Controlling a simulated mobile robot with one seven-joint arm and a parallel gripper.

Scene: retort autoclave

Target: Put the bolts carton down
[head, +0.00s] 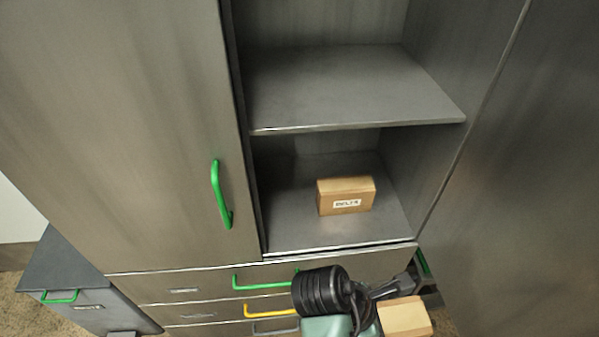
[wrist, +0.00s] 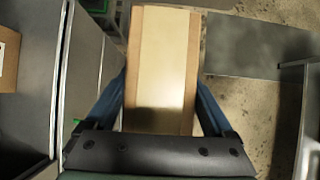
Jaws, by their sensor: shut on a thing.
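My gripper (head: 388,297) is shut on a brown cardboard carton (head: 405,317), which I take to be the bolts carton. No lettering shows on it. In the wrist view the carton (wrist: 161,60) lies between the two fingers of my gripper (wrist: 163,100), with a pale strip along its top. It is held in front of the cabinet, to the right of the drawer handles and lower than the shelf opening. The carton's underside is hidden.
Another carton (head: 346,196), with a label that seems to read BELTS, stands on the lower shelf (head: 290,232). Free shelf room lies around it. The upper shelf (head: 345,88) is empty. A closed door (head: 120,130) with a green handle (head: 220,193) stands left; drawers (head: 190,290) lie below.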

